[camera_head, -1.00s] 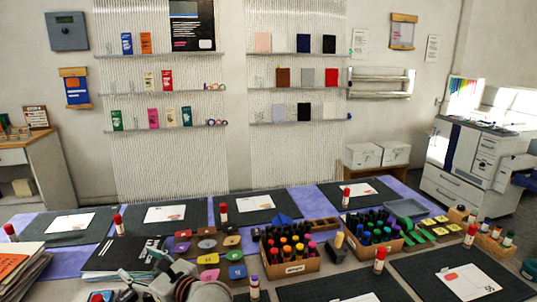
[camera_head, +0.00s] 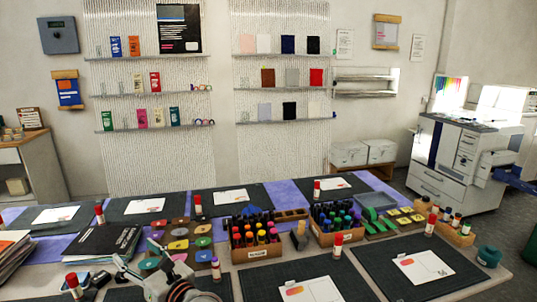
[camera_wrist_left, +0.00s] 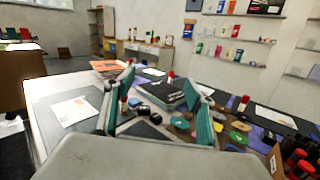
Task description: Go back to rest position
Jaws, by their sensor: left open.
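My left gripper (camera_head: 134,256) shows at the lower left of the head view, above the near part of the table. Its two fingers are spread, with nothing between them. The left wrist view shows the open fingers (camera_wrist_left: 162,100) with teal inner pads, and the tabletop lies beyond them. A black booklet (camera_head: 105,241) and coloured discs (camera_head: 178,245) lie near the gripper in the head view; I see no contact. My right gripper is in neither view.
The table holds cardboard boxes of markers (camera_head: 257,253), dark mats with white cards (camera_head: 415,268), upright red-capped glue sticks (camera_head: 338,244) and a paper stack (camera_head: 14,251) at left. A printer (camera_head: 465,150) stands at back right. The air above the table looks free.

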